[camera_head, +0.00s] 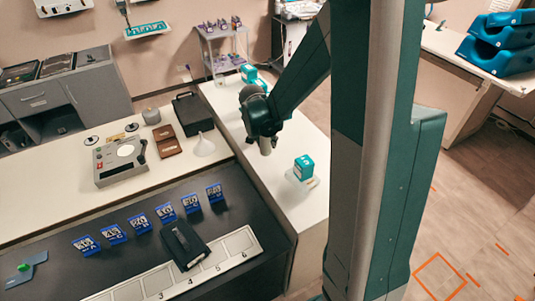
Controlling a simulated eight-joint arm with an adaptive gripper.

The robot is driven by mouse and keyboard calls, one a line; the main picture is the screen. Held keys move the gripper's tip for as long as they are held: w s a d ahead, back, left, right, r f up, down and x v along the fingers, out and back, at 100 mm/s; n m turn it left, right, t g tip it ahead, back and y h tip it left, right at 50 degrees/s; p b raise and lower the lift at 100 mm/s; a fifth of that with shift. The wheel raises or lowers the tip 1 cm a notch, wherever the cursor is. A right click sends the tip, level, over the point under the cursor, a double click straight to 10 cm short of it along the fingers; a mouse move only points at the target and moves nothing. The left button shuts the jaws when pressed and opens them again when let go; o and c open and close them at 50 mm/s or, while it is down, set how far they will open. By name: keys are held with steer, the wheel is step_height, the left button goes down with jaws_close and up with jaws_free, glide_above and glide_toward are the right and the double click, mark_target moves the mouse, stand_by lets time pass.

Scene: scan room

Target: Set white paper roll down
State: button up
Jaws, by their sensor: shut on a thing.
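My gripper (265,147) hangs at the end of my dark green arm, over the white counter (240,135) right of the black worktop. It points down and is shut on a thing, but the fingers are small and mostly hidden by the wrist. I take the held thing to be the white paper roll; its outline cannot be made out against the white counter. I cannot tell whether it touches the counter. A teal and white box (303,167) stands on a small clear tray, right of and nearer than my gripper.
Teal boxes (249,74) stand at the counter's far end. Blue cards (165,213), a black case (185,246) and a numbered strip (212,260) lie on the black worktop.

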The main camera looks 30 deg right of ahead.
mark_target(263, 140)
steer(key=shift+f, duration=1.15)
steer(key=shift+f, duration=2.05)
steer(key=shift+f+b, duration=0.15)
steer(key=shift+b, duration=0.2)
steer(key=o, duration=1)
steer(key=shift+c, duration=0.2)
steer(key=shift+p+v, duration=0.55)
steer(key=shift+v, duration=5.6)
